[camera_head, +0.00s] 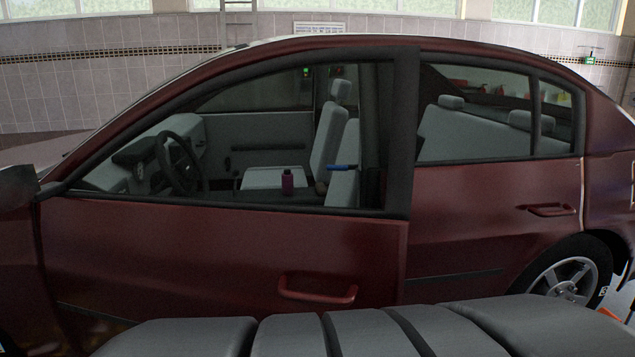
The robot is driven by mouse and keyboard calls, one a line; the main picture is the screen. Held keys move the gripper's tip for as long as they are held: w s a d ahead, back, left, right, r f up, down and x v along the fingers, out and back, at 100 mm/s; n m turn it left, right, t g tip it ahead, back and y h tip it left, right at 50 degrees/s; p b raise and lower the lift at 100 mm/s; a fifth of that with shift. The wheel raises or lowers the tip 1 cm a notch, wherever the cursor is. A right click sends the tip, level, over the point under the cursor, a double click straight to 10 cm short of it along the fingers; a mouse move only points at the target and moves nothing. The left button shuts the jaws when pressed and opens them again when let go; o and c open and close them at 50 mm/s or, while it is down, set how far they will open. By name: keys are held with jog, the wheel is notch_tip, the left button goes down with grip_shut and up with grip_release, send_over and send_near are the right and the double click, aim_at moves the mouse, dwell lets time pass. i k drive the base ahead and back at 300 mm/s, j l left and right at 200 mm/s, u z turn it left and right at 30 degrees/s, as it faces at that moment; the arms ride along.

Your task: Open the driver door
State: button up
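The dark red car fills the view, with its nose to the left. Its driver door (200,245) is the front door facing me. The door's rear edge appears to stand out from the body, and its belt line is stepped from the rear door's, so it looks slightly ajar. A red pull handle (317,291) sits low near the door's rear edge. The window frame (407,130) is dark, and the cabin shows through it. My gripper is not in view. Grey rounded parts, probably mine, cross the bottom and hide the door's lower edge.
The rear door (480,220) has its own handle (551,210). A side mirror (17,187) is at the far left. A tiled wall (110,65) stands behind.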

aim_at(112, 265)
jog(key=k+j+z, duration=0.15)
jog(key=j, duration=0.35)
jog(key=j+z, duration=0.15)
jog(key=j, duration=0.3)
jog(key=k+j+z, duration=0.15)
jog(key=j, duration=0.35)
